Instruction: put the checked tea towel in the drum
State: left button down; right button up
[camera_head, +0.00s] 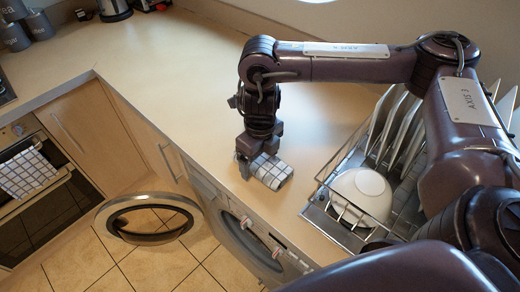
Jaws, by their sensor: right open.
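The washing machine (215,195) stands under the counter below the towel. Its round door (148,218) is swung open to the left. The drum's inside is mostly hidden by the steep view. My left gripper is not in view.
A wire dish rack (318,205) with plates and a white bowl (360,195) stands right of the towel. Another checked cloth (27,172) hangs on the oven door at left. Grey canisters (38,25) stand far left.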

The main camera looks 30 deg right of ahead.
aim_at(260, 159)
notch_tip(260, 159, up, 12)
jog(key=p, duration=0.2)
dwell(0.7)
